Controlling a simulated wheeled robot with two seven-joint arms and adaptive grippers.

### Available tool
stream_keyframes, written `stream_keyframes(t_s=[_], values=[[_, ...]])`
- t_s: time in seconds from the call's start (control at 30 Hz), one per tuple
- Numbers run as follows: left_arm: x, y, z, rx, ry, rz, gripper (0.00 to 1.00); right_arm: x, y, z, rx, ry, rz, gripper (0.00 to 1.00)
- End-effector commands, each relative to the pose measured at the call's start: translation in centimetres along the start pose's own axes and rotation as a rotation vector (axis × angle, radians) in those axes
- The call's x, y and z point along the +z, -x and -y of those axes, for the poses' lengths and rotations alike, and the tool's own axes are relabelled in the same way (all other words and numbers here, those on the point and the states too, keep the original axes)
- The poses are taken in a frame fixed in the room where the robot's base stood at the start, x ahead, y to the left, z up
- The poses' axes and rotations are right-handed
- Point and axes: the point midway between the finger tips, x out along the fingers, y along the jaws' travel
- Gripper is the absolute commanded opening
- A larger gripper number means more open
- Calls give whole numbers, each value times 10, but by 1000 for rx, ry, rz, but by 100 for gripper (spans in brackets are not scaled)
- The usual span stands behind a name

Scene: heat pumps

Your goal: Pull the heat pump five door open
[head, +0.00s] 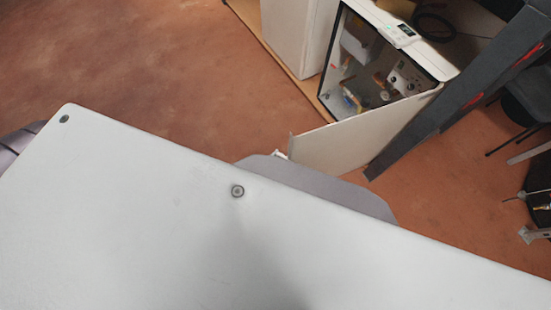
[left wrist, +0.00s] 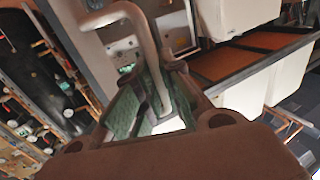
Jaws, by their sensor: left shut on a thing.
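In the head view a heat pump cabinet (head: 372,70) stands at the upper right with its front open and its inner parts showing. Its white door (head: 362,135) is swung out towards me at an angle. No number shows on it. In the left wrist view my left gripper (left wrist: 150,97), with green finger pads, is shut on a bent, pale handle (left wrist: 140,18). In the head view a small pale piece sits at the door's free edge; I cannot tell whether it is gripper or handle. My right gripper is out of view.
A closed white cabinet (head: 293,38) stands left of the open one. A dark grey beam (head: 462,92) slants close to the door's right side. A large white surface fills the foreground and hides much. Reddish floor (head: 170,75) lies clear at the upper left.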

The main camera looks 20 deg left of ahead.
Motion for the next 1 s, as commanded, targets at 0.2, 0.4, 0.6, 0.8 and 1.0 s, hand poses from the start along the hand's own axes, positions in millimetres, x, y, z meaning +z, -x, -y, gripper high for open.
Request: stream_keyframes(t_s=[0.2, 0.4, 0.6, 0.8, 1.0], values=[[-7, -7, -7, 9, 4, -17, 0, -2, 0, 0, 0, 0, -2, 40], [-5, -5, -5, 6, 3, -11, 18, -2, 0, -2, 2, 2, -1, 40], [-2, -3, -3, 4, 2, -6, 18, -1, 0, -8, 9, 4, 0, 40], [-2, 2, -2, 3, 2, -4, 18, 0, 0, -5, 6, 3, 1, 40], [0, 17, -3, 3, 2, -1, 18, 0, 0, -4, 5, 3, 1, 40]])
